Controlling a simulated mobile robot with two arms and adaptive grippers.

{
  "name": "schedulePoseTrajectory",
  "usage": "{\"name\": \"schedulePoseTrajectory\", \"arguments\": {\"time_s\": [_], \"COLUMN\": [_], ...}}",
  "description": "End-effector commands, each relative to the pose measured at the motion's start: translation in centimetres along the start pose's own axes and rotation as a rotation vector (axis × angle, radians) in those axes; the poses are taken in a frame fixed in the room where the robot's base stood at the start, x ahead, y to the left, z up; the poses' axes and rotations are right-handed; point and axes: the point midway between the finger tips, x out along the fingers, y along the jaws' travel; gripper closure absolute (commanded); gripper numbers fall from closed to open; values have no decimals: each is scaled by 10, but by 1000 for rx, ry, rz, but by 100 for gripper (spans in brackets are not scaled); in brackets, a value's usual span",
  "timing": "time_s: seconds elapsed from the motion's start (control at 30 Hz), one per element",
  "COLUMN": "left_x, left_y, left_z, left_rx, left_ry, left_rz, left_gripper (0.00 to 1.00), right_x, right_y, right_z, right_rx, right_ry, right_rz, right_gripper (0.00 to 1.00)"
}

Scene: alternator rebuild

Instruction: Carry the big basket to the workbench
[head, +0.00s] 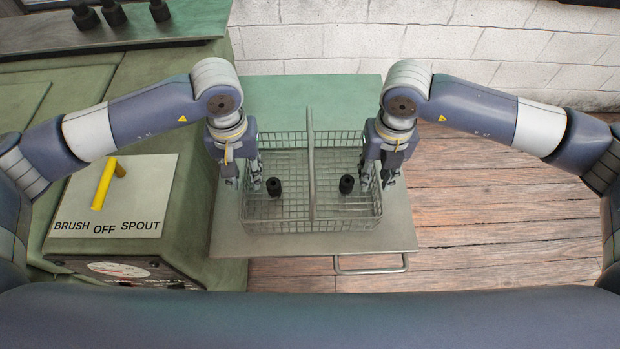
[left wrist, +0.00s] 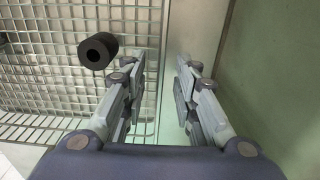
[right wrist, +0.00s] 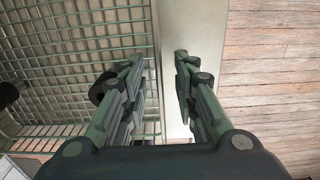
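The big basket (head: 290,218) is a wire mesh basket with a divider down its middle. It stands on a grey metal shelf (head: 232,238). A black ring-like part (head: 274,187) lies in its left compartment and another (head: 346,184) in its right one. My left gripper (head: 243,184) is open at the left wall, its fingers on either side of the mesh in the left wrist view (left wrist: 162,85). My right gripper (head: 377,182) is open at the right wall, with the mesh wall between its fingers in the right wrist view (right wrist: 160,80). Finger contact is unclear.
A green machine with a panel marked BRUSH, OFF, SPOUT (head: 105,200) and a yellow lever (head: 103,185) stands close on the left. A metal handle (head: 370,271) sticks out at the shelf's front. Wooden floor (head: 500,210) is clear on the right. A white brick wall (head: 330,40) closes the back.

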Motion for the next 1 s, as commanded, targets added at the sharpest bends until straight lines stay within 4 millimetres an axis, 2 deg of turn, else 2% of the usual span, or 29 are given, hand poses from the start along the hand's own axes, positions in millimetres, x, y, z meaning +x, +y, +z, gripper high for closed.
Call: {"name": "schedulePoseTrajectory", "arguments": {"time_s": [0.23,0.27,0.37,1.0], "left_x": [1,1,0,-7], "left_y": [0,0,0,0], "left_z": [0,0,0,0], "left_rx": [0,0,0,0], "left_ry": [0,0,0,1], "left_rz": [0,0,0,1], "left_gripper": [72,77,100,100], "right_x": [1,1,0,-7], "right_y": [0,0,0,0], "right_z": [0,0,0,1], "right_rx": [0,0,0,0], "right_ry": [0,0,0,-2], "right_rz": [0,0,0,0], "right_gripper": [72,77,100,100]}}
